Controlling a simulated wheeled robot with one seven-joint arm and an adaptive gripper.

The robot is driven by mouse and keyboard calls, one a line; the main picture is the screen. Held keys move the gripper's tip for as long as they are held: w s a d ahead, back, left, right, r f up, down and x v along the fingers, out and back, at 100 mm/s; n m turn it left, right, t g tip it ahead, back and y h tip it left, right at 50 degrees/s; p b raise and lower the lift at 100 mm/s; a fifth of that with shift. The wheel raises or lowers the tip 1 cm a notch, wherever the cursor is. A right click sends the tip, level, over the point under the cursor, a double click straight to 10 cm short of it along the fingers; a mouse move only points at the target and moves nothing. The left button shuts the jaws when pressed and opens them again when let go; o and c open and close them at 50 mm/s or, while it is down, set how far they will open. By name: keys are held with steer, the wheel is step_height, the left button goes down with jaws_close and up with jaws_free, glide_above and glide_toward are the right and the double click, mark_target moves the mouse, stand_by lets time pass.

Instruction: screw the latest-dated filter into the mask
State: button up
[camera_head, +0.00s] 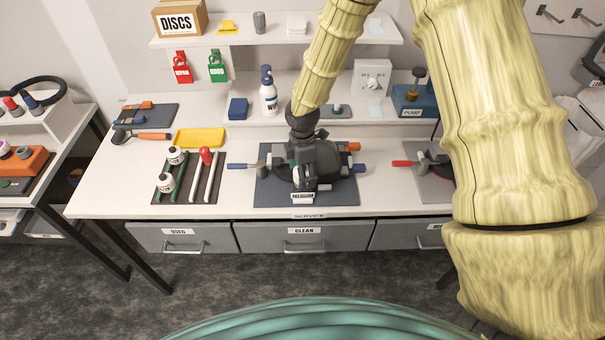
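My gripper (316,165) is dark and reaches down over the dark blue-grey mat (340,197) in the middle of the bench. Its fingers are hard to tell from the dark object beneath, so I cannot see whether it holds anything. A mask is not clearly visible; it may be the dark shape under my gripper.
Blue-handled (237,166) and orange-ended (352,147) parts surround my gripper. A yellow tray (200,138) and a white pump bottle (268,95) stand behind. A red-handled tool (403,163) lies right. Drawers marked USED (180,240) and CLEAN (303,240) are shut below.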

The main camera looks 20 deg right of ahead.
steer(key=n, duration=0.7)
steer(key=shift+n, duration=0.4)
steer(key=n, duration=0.6)
steer(key=shift+n, duration=0.4)
steer(key=c, duration=1.2)
steer(key=m+b, duration=0.1)
steer(key=m, duration=0.4)
steer(key=shift+m, duration=0.3)
steer(key=m, duration=0.6)
steer(key=shift+b, duration=0.3)
steer(key=o, duration=1.2)
steer(key=shift+m, duration=0.3)
steer(key=shift+o, duration=0.2)
